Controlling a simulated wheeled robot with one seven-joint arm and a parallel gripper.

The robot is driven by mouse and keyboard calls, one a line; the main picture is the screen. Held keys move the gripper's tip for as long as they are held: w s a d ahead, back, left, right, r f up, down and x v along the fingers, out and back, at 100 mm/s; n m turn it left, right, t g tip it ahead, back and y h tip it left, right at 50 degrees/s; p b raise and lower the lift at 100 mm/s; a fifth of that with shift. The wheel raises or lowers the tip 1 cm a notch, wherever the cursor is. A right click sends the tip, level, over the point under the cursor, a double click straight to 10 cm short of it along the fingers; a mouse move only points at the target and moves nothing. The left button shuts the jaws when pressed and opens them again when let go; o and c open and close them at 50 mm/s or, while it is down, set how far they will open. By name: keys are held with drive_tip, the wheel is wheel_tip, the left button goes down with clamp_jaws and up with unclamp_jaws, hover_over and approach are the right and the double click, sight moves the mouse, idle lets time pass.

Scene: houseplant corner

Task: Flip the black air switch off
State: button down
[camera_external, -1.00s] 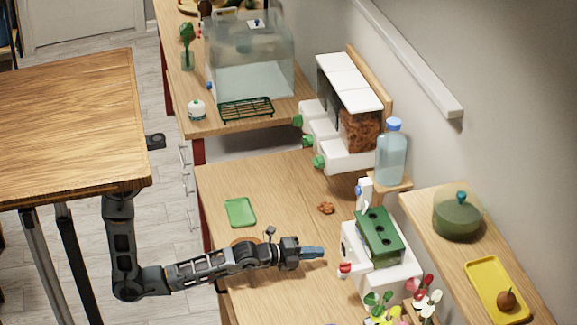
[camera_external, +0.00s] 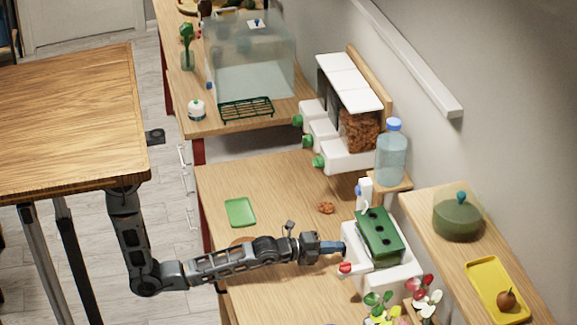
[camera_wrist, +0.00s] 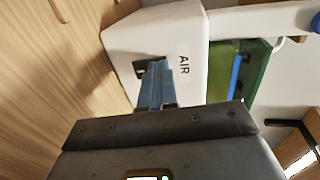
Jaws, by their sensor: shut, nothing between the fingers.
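The black air switch (camera_wrist: 139,69) is on the face of a white housing (camera_wrist: 150,32), beside a label reading AIR (camera_wrist: 184,60). My fingers partly cover the switch, so its position is hard to tell. My gripper (camera_wrist: 158,68) is shut and empty. Its blue fingertips are at the switch in the wrist view; I cannot tell whether they touch it. In the external view, my gripper (camera_external: 342,247) reaches the left side of the white unit (camera_external: 396,277), which has a green block (camera_external: 380,236) on top. The switch cannot be made out there.
A red knob (camera_external: 345,268) sticks out just below my fingertips in the external view. A green tray (camera_external: 240,212) and a small brown item (camera_external: 326,208) lie on the table. Flowers (camera_external: 385,305) stand near the unit. A water bottle (camera_external: 391,155) stands behind it.

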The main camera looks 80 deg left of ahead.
drive_tip(key=shift+s+r+p, duration=0.15)
drive_tip(key=shift+s+p, duration=0.3)
drive_tip(key=shift+s, duration=0.2)
drive_tip(key=s+r, duration=0.4)
drive_tip(key=s, duration=0.7)
drive_tip(key=shift+s+r, duration=0.15)
drive_tip(key=shift+s, duration=0.25)
